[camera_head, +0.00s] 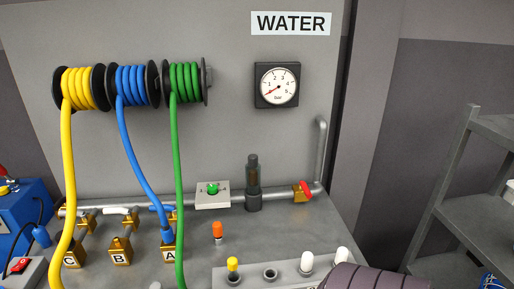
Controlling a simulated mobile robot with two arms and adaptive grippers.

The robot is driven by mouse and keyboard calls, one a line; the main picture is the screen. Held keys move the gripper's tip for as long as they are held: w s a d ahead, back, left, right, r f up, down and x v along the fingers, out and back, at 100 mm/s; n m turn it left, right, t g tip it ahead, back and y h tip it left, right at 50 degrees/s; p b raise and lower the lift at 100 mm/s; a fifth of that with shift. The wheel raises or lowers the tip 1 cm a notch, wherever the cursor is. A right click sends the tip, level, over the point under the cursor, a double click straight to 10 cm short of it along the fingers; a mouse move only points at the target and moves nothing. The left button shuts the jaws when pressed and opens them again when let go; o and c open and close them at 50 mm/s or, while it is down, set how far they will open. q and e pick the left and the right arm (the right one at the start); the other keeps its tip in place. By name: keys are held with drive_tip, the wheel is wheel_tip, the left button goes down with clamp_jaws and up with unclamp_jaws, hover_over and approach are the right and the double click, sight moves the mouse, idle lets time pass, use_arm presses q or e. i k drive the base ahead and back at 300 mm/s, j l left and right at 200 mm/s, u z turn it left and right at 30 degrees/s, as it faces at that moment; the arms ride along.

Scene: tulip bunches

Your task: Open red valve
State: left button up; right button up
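The red valve handle (306,190) sits on a brass valve body (299,193) on the grey pipe along the back of the bench. It is right of centre in the head view, just before the pipe bends upward at the right. The handle looks tilted, and I cannot tell from it whether the valve is open. The round pressure gauge (277,86), marked bar, hangs on the wall under the WATER sign (291,23). Its red needle points to the lower left, near the low end.
Yellow (79,89), blue (131,86) and green (185,83) hoses hang from reels at the left. Brass valves labelled C, B and A stand below. A green-button box (212,192) and dark filter (254,185) sit left of the red valve. Grey shelves (470,205) stand right.

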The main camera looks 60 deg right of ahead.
sight(303, 184)
drive_tip(key=z, duration=0.45)
drive_tip(key=l+z, duration=0.1)
drive_tip(key=z, duration=1.6)
drive_tip(key=i+l, duration=0.1)
drive_tip(key=l, duration=0.25)
drive_tip(key=i+l, duration=0.1)
drive_tip(key=l, duration=0.3)
